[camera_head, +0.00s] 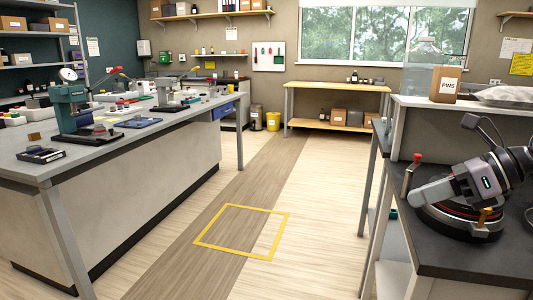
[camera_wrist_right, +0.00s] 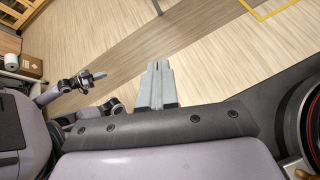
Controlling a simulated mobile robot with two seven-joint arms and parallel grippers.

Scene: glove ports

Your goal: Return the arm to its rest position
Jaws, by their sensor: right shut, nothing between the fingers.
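My right arm reaches in from the right in the head view, over a round black fixture with a red ring (camera_head: 455,222) on the dark right-hand bench. My right gripper (camera_head: 414,198) is at the left end of that arm, by the fixture's left side. In the right wrist view its two grey fingers (camera_wrist_right: 156,82) are together, with nothing between them and the floor beyond. The fixture's red-ringed edge (camera_wrist_right: 312,128) shows at the right of that view. My left gripper (camera_wrist_right: 97,76) appears small at the left there, over the floor; its fingers are too small to judge.
A red-knobbed lever (camera_head: 417,158) stands close to my right gripper, and a brass-coloured clamp (camera_head: 486,216) sits on the fixture. A PINS box (camera_head: 446,84) stands on the shelf above. The floor with a yellow square outline (camera_head: 240,232) is clear.

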